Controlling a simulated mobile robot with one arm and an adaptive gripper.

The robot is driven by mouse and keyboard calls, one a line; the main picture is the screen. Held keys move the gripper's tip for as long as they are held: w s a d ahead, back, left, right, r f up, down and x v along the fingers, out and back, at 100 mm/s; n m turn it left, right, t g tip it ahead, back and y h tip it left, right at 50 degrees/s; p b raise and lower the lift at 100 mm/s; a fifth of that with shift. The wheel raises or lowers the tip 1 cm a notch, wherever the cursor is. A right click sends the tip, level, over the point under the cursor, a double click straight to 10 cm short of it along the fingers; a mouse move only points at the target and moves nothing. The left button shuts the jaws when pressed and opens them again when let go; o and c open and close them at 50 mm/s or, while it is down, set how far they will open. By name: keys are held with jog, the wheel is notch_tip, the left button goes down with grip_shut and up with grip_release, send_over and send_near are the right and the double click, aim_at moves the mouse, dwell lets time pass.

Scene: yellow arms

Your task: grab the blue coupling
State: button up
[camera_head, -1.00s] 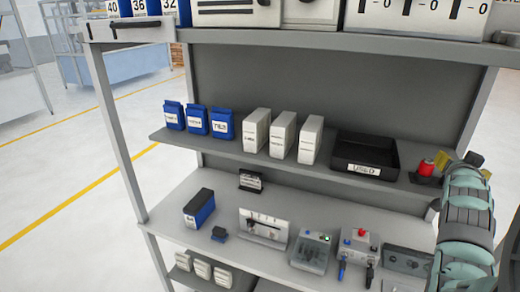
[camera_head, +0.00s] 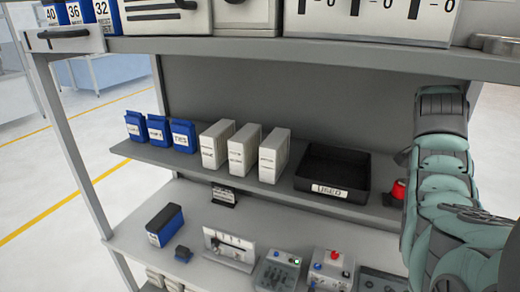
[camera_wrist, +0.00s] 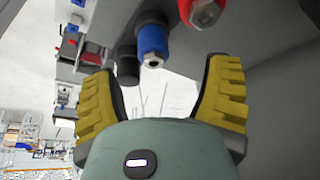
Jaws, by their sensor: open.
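In the wrist view, the blue coupling (camera_wrist: 153,40), a blue cylinder with a metal fitting at its near end, is above the gap between my fingers. My gripper (camera_wrist: 160,70) is open, its two yellow ribbed fingers apart on either side with nothing held between them. A red coupling (camera_wrist: 203,12) is to the upper right of the blue one, and a black cylindrical piece (camera_wrist: 127,65) is to its lower left. In the head view my arm fills the right side; my gripper and the blue coupling cannot be made out there.
In the head view, a black tray (camera_head: 333,172), white boxes (camera_head: 243,148) and blue boxes (camera_head: 158,129) stand on the middle shelf. A red piece (camera_head: 398,189) is beside my arm. A grey surface (camera_wrist: 275,85) lies close to my right finger in the wrist view.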

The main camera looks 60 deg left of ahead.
jog(key=shift+w+d+f+p, duration=0.2)
jog(key=shift+f+p, duration=0.25)
jog(key=shift+p, duration=0.25)
jog(key=shift+w+d+f+p, duration=0.2)
jog(key=shift+f+p, duration=0.25)
jog(key=shift+p, duration=0.2)
jog(key=shift+w+d+f+p, duration=0.2)
jog(key=shift+f+p, duration=0.25)
jog(key=shift+p, duration=0.25)
jog(key=shift+p+x, duration=0.9)
jog(key=shift+x, duration=0.6)
jog(key=shift+o, duration=0.2)
jog(key=c, duration=1.3)
